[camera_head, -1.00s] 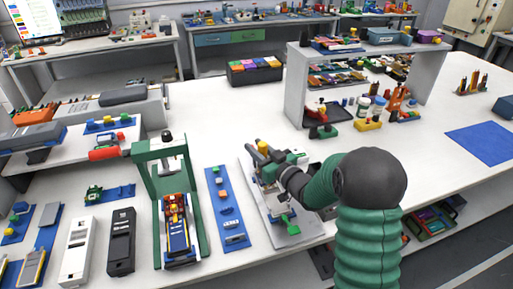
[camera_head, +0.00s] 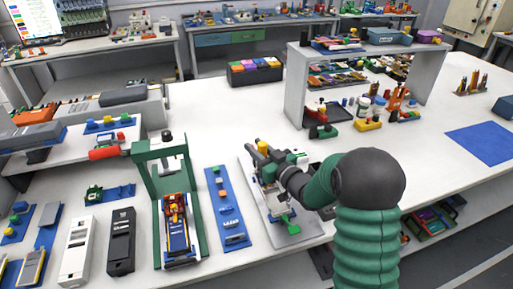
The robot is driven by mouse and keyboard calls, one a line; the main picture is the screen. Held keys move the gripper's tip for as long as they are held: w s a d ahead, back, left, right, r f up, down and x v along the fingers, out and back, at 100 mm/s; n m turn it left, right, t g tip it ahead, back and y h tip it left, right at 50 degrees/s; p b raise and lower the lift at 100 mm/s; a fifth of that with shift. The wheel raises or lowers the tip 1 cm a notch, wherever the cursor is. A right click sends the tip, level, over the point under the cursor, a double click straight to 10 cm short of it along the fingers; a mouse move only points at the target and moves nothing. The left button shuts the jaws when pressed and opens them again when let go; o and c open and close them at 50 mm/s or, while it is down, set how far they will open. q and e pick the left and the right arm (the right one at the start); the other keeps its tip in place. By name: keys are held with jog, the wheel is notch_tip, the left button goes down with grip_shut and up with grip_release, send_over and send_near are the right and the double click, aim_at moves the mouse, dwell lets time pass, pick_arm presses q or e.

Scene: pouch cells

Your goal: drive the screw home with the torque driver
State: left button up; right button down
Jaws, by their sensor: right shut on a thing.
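My right arm comes in from the right. Its gripper (camera_head: 262,158) is over the grey plate (camera_head: 291,235) at the table's front edge. The gripper is shut on a slim upright tool with a yellow top (camera_head: 262,147), which looks like the torque driver. Its lower end is hidden by the gripper and the parts below. A green and blue fixture (camera_head: 275,205) sits on the plate under the gripper. I cannot make out the screw; it is too small or hidden. My left gripper is not in view.
A green press frame (camera_head: 144,190) stands to the left, with a blue strip of small parts (camera_head: 226,205) between it and the plate. A grey shelf unit (camera_head: 296,85) stands behind.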

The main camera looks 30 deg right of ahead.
jog(key=shift+f, duration=0.1)
notch_tip(320, 180, up, 7)
jog(key=p, duration=0.5)
jog(key=shift+p, duration=0.3)
dwell(0.5)
